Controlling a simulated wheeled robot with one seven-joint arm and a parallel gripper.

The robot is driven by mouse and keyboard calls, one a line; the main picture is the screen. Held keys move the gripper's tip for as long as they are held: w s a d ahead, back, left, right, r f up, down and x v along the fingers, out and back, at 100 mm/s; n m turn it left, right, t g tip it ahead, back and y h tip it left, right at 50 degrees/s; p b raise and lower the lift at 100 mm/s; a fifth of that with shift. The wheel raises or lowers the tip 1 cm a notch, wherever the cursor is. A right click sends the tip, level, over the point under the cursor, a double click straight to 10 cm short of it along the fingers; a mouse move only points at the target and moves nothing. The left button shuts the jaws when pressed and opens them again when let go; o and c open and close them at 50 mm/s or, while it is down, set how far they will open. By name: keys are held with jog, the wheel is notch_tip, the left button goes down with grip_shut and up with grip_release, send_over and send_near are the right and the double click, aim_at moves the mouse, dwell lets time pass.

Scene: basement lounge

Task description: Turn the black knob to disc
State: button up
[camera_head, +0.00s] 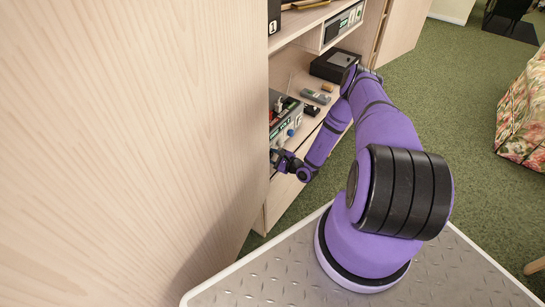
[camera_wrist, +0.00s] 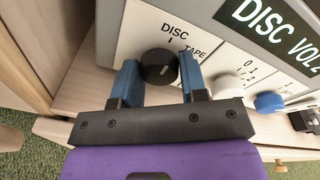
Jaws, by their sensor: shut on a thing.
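The black knob (camera_wrist: 158,67) is on the light front panel of a grey device (camera_wrist: 205,10) in the wrist view. The word DISC with a tick is printed above it, and TAPE to its upper right. A pale mark shows on the knob, but its exact direction is hard to read. My gripper (camera_wrist: 158,61) has its two blue fingers on either side of the knob, shut on it. In the head view my gripper (camera_head: 278,160) is at the device (camera_head: 287,122) on the shelf; the black knob is hidden there.
A white knob (camera_wrist: 226,87) and a blue knob (camera_wrist: 269,102) sit right of the black knob, the white one close to my right finger. A black box (camera_head: 334,65) and small items (camera_head: 316,97) share the shelf. A large wooden panel (camera_head: 130,150) stands at left.

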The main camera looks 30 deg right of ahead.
dwell(0.4)
jog(key=o, duration=0.9)
jog(key=v, duration=1)
jog(key=shift+s+d+r, duration=0.1)
jog(key=shift+s+d, duration=0.05)
jog(key=shift+s, duration=0.25)
jog(key=shift+s, duration=0.1)
